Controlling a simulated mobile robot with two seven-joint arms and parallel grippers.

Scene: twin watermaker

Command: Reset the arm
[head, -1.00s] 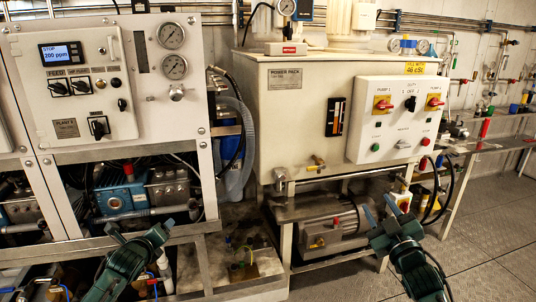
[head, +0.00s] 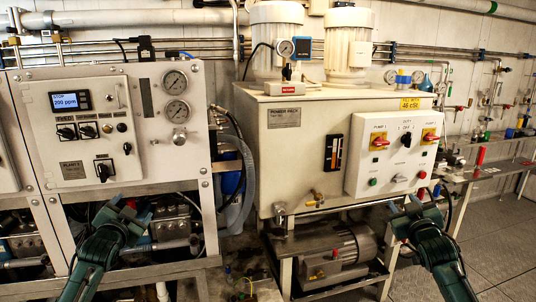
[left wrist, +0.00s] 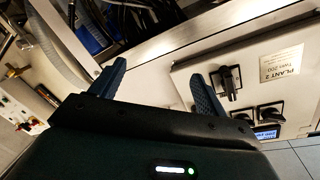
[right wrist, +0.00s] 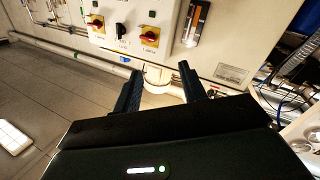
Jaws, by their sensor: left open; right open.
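My left gripper (head: 132,209) is open and empty in front of the lower part of the plant panel (head: 73,127) at left. In the left wrist view its two fingers (left wrist: 157,76) are apart, with the PLANT 2 label (left wrist: 282,63) and black switches (left wrist: 229,84) beyond. My right gripper (head: 413,207) is open and empty, below and right of the pump control box (head: 391,155). In the right wrist view its fingers (right wrist: 160,74) are apart, with nothing between them but background. No object is held.
The power pack tank (head: 295,160) stands in the middle, with a motor (head: 335,255) under it. A grey hose (head: 243,180) hangs between plant and tank. A workbench (head: 490,170) runs along the right. The floor (head: 500,240) at right is clear.

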